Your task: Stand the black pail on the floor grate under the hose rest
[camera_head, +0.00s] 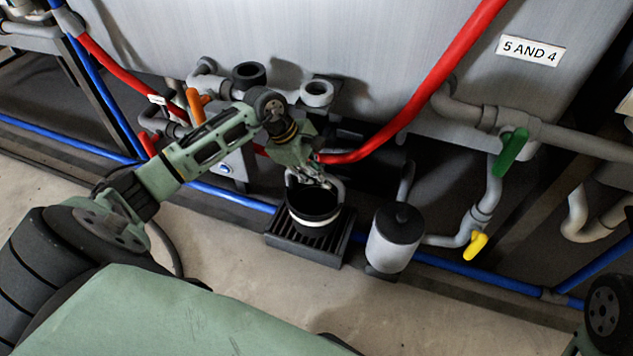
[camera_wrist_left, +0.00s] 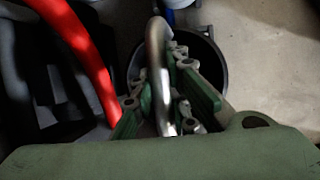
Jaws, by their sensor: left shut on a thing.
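The black pail (camera_head: 313,200), with a pale band around it, is upright at the black slotted floor grate (camera_head: 310,247). I cannot tell whether its base touches the grate or hangs just above it. My left gripper (camera_head: 314,181) is shut on the pail's grey handle, above the open mouth. In the left wrist view the handle (camera_wrist_left: 156,62) passes between the fingers (camera_wrist_left: 165,108), and part of the pail's rim (camera_wrist_left: 218,62) shows behind them. A black ring (camera_head: 249,75) and a grey ring (camera_head: 317,92) jut from the tank above; which is the hose rest is unclear.
A white canister with a black top (camera_head: 396,240) stands close right of the grate. A red hose (camera_head: 420,100) curves down behind the pail. A blue pipe (camera_head: 480,276) runs low along the tank. The concrete floor (camera_head: 220,260) in front is clear.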

